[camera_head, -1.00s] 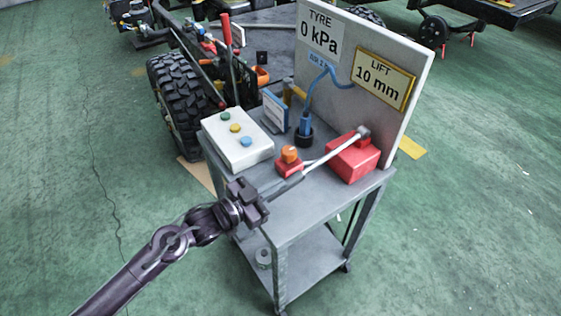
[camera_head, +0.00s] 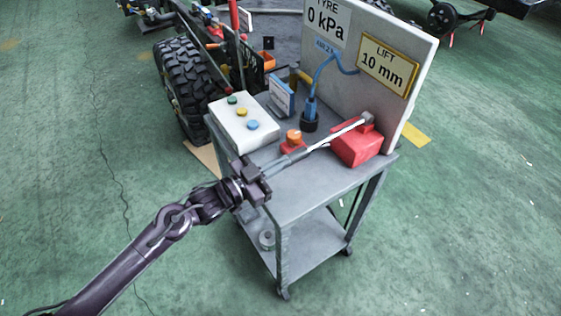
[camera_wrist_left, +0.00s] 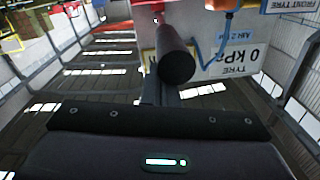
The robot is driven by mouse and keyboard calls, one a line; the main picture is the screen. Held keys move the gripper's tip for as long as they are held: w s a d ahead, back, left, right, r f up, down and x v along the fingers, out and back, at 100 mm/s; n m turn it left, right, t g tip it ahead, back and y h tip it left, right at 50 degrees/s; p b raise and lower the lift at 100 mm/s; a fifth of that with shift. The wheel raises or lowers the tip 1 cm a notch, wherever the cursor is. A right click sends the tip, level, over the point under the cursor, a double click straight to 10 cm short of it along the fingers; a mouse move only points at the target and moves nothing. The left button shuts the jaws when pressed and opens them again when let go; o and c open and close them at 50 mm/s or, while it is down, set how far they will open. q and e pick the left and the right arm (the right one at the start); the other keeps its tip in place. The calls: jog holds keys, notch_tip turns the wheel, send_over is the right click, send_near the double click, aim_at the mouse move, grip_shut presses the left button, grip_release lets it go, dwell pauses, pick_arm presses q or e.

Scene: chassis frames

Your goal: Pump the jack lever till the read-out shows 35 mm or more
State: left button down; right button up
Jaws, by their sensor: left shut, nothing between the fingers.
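The red jack (camera_head: 357,145) sits on the cart top at the right. Its lever (camera_head: 325,143) is a pale rod with a dark grey grip, slanting down from the jack's top towards the front left. The yellow-framed LIFT read-out (camera_head: 388,67) on the upright panel shows 10 mm. My left gripper (camera_head: 262,181) is shut and empty, right by the grip's free end. In the left wrist view the dark round grip (camera_wrist_left: 176,62) points towards the camera, just above the shut fingers (camera_wrist_left: 160,93). I cannot tell whether they touch. My right gripper is out of view.
A white box with three buttons (camera_head: 244,120) and an orange knob on a red base (camera_head: 293,138) stand close to the lever. A blue hose (camera_head: 316,75) runs up to the panel. The cart top's front right is bare. A black tyre (camera_head: 190,85) stands behind left.

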pick_arm(q)
jog(key=b+v, duration=0.1)
jog(key=v, duration=0.8)
jog(key=shift+s+a+r, duration=0.2)
jog(key=shift+a+r, duration=0.05)
jog(key=shift+a, duration=0.1)
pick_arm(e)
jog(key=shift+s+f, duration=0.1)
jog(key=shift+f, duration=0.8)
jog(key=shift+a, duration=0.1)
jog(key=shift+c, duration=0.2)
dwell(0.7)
